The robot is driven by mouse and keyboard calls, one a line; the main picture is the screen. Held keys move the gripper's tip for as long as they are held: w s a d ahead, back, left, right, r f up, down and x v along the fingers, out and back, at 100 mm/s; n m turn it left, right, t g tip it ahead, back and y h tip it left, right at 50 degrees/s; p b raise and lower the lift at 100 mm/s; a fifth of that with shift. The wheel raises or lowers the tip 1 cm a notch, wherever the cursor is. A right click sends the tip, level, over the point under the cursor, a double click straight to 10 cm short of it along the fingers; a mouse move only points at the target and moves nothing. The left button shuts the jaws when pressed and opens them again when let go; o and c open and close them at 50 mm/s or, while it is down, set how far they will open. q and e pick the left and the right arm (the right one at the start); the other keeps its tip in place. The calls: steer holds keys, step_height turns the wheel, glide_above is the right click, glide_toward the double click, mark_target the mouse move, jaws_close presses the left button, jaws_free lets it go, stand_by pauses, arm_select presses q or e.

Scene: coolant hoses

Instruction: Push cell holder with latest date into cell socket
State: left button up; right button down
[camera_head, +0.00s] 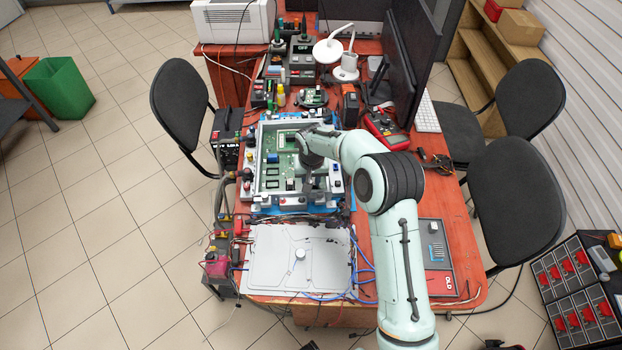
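A green circuit board (270,178) lies in a light metal frame (256,150) on the red table. A small blue part (272,157) and several dark rectangular parts sit on the board. I cannot tell which part is a cell holder or the cell socket, and no date is readable. My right arm comes in from the lower right. Its gripper (308,182) points down over the right part of the board and hides what is beneath it. Its fingers are too small to tell open from shut. My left gripper is not in view.
A grey panel with a knob (299,272) lies at the table's front, with loose cables around it. Tools and instruments crowd the back, with a white lamp (328,50) and a dark monitor (409,50). Black chairs (181,102) stand on both sides.

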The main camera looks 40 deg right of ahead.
steer(key=shift+s+a+f, duration=0.1)
steer(key=shift+s+f, duration=0.05)
steer(key=shift+f, duration=0.1)
